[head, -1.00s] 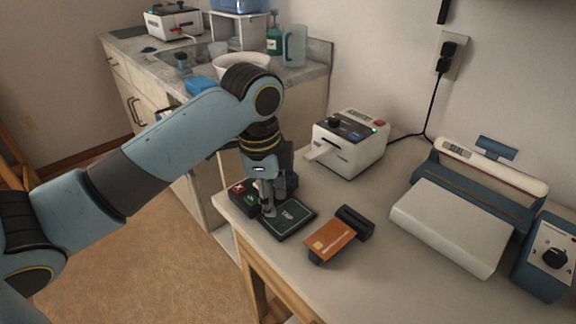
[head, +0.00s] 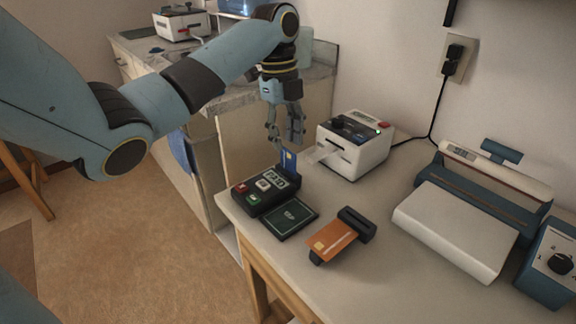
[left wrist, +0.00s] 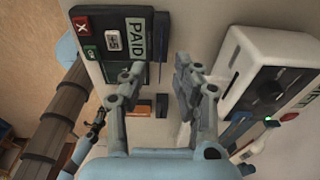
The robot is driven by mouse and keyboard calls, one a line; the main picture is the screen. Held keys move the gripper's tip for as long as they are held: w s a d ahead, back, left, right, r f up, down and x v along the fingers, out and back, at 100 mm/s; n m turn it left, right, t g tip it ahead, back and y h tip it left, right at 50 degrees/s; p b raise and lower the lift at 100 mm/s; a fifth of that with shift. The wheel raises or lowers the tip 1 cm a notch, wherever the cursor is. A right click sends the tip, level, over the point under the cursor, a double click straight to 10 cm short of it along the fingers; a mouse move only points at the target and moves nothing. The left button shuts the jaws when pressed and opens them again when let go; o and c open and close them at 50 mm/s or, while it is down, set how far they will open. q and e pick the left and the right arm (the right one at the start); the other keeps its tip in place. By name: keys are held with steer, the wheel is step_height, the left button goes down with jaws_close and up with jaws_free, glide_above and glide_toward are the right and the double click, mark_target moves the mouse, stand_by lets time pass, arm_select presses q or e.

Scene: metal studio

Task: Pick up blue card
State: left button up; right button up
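The blue card (head: 288,160) stands upright in the back end of a dark payment terminal (head: 242,199), with its upper part showing. My left gripper (head: 286,143) is just above the card in the head view, fingers pointing down. In the left wrist view its two fingers (left wrist: 155,85) are spread with nothing held between them. The terminal (left wrist: 115,20) with its PAID display is beyond the fingertips there, and I cannot make out the card clearly. A dark jointed part at the lower left of the left wrist view may be my right gripper (left wrist: 97,123); its fingers are unclear.
A dark green-edged pad (head: 290,218) lies in front of the terminal. An orange card (head: 331,241) sits in a black holder (head: 357,223) to its right. A white machine (head: 353,146) stands close behind right. A sealer (head: 455,228) fills the table's right side.

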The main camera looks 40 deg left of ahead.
mark_target(288, 154)
arm_select(q)
steer(key=f, duration=0.4)
steer(key=shift+d+f, duration=0.25)
steer(key=shift+d, duration=0.1)
jaws_close()
